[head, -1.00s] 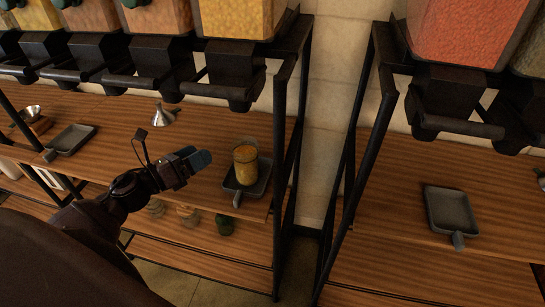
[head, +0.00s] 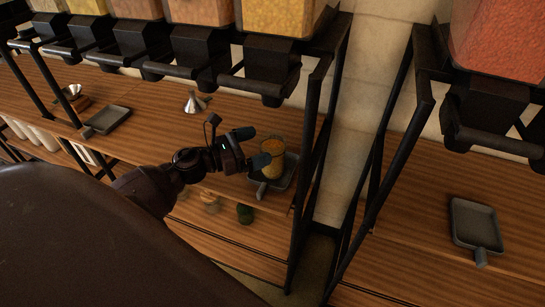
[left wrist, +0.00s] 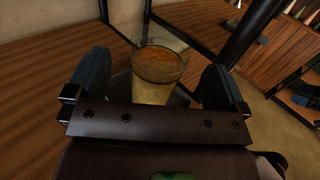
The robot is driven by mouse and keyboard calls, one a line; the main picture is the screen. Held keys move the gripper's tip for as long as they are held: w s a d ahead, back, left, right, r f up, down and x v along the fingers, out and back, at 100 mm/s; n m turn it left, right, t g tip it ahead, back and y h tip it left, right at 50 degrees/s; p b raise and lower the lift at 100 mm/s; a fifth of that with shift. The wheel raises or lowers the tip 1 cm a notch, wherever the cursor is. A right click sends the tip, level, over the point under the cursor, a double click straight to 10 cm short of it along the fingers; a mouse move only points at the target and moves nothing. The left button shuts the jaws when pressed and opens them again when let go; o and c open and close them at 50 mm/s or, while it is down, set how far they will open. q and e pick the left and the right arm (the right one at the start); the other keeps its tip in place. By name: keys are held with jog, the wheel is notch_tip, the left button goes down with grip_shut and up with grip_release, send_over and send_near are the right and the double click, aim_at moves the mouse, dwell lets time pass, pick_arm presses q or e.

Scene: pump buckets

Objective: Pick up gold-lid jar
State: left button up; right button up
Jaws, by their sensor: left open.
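A clear glass jar (head: 275,160) with yellow-orange contents stands upright on a small dark square scoop tray (head: 283,183) near the right end of the wooden shelf. Its orange top also shows in the left wrist view (left wrist: 158,68); I cannot tell whether that is a gold lid or the contents. My left gripper (head: 253,147) is open at the jar's left side. In the left wrist view its two dark fingers (left wrist: 155,82) stand on either side of the jar, with gaps. My right gripper is not in view.
A row of dispensers (head: 272,75) with dark spouts hangs above the shelf. A metal funnel (head: 195,104) and another dark tray (head: 108,120) lie to the left. A black rack post (head: 312,150) stands close right of the jar. A third tray (head: 475,225) is on the right shelf.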

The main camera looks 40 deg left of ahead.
aim_at(283, 137)
pick_arm(q)
jog(key=p+x, duration=0.1)
jog(key=x, duration=0.3)
jog(key=shift+w+d+r, duration=0.1)
jog(key=shift+d+r, duration=0.05)
jog(key=shift+r, duration=0.05)
jog(key=shift+w+d, duration=0.15)
jog(key=shift+w, duration=0.05)
jog(key=shift+f, duration=0.1)
jog(key=c, duration=1.7)
jog(key=shift+w, duration=0.1)
